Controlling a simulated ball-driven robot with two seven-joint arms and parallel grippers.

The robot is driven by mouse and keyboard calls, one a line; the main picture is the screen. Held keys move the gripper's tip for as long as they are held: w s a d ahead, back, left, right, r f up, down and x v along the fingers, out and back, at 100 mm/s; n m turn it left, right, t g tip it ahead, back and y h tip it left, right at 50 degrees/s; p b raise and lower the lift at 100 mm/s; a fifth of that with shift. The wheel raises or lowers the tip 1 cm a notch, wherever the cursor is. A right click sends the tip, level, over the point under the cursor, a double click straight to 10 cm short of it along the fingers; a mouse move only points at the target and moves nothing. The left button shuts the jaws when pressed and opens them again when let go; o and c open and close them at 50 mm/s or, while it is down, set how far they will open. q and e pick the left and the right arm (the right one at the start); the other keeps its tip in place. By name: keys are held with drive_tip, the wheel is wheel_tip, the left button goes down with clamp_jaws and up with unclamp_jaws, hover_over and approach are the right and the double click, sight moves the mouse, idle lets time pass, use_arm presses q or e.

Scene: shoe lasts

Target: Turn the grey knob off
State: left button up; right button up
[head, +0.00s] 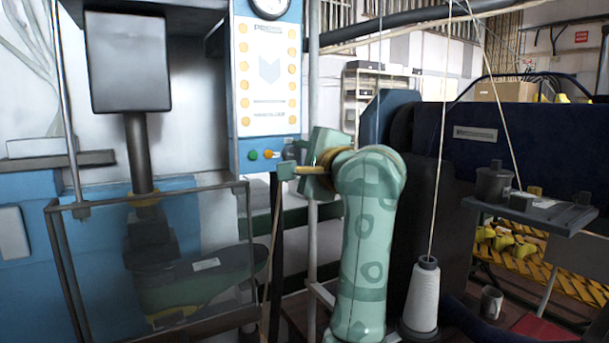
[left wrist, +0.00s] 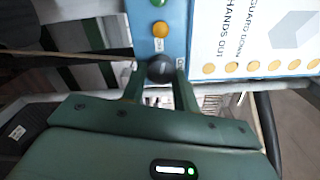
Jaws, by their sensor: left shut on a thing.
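The grey knob (left wrist: 160,69) is dark and round in the left wrist view, on the lower edge of the blue control panel. In the head view the knob (head: 291,151) is small and partly hidden behind my gripper, right of a green and an orange button. My left gripper (head: 290,165) is at the panel's lower right corner. In the left wrist view its two green fingers (left wrist: 159,80) stand on either side of the knob, shut on it. The knob's pointer is too small to read. My right gripper is out of view.
The blue panel (head: 235,80) carries orange buttons and a gauge (head: 270,6). A clear guard (head: 155,262) stands left, in front of a shoe last (head: 190,280). A white thread cone (head: 422,295) and a dark blue machine (head: 510,140) are at right.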

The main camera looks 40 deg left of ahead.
use_arm(q)
drive_tip(key=n+b, duration=0.2)
drive_tip(key=shift+w+f+n, duration=0.1)
drive_tip(key=shift+n, duration=0.3)
drive_tip(key=shift+n+b, duration=0.3)
drive_tip(key=shift+b, duration=0.1)
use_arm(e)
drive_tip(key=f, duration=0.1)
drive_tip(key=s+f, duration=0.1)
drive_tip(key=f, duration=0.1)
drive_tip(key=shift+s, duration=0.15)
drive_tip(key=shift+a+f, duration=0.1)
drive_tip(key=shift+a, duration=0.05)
use_arm(q)
drive_tip(key=o, duration=0.7)
